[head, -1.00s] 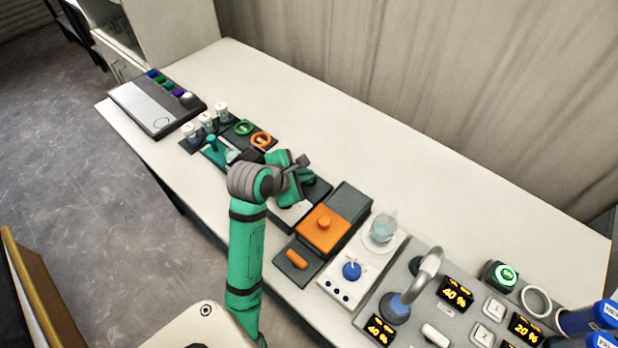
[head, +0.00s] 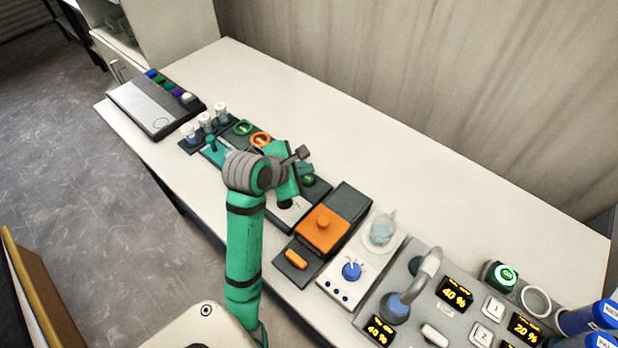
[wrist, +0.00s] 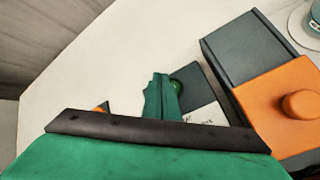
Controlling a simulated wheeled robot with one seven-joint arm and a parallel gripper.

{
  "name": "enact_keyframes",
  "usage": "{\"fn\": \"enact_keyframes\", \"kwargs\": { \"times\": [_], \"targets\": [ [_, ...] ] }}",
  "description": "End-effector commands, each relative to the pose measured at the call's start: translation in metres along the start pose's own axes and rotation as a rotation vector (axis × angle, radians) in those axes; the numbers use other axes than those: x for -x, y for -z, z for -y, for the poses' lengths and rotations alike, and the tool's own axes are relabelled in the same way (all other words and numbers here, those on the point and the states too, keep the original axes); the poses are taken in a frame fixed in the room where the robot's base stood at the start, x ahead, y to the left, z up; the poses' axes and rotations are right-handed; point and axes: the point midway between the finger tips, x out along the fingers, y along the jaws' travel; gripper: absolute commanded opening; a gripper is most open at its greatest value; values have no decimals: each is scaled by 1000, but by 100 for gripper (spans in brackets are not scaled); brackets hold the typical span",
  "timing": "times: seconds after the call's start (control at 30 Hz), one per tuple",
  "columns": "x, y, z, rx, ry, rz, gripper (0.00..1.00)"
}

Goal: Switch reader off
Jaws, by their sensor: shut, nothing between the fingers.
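A low dark device with a white face (head: 291,214) stands beneath my gripper, and a round green button or lamp (head: 309,180) shows on its far part. I take it for the reader, but its label is too small to read. In the wrist view, the green round part (wrist: 177,87) and white face (wrist: 204,117) appear just right of the fingers. My gripper (head: 307,168) is shut and empty, close to the green part in the picture. The wrist view shows the closed fingers (wrist: 161,86). I cannot tell whether they touch it. My arm hides part of the device.
An orange-lidded box (head: 321,228) stands right of the device, then a white unit with a blue knob (head: 352,270) and a grey tank panel (head: 438,312). White-capped vials (head: 206,121) and green and orange rings (head: 260,140) are left. The back of the table is clear.

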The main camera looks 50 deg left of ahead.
Motion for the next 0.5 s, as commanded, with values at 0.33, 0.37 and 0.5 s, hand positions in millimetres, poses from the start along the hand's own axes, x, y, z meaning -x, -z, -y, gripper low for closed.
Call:
{"fn": "enact_keyframes", "kwargs": {
  "times": [0.33, 0.37, 0.5],
  "targets": [
    [21, -16, -15, -2, 0, 1, 0],
    [22, -18, -16, -2, 0, 1, 0],
    [27, -22, -20, -2, 1, 2, 0]
  ]
}}
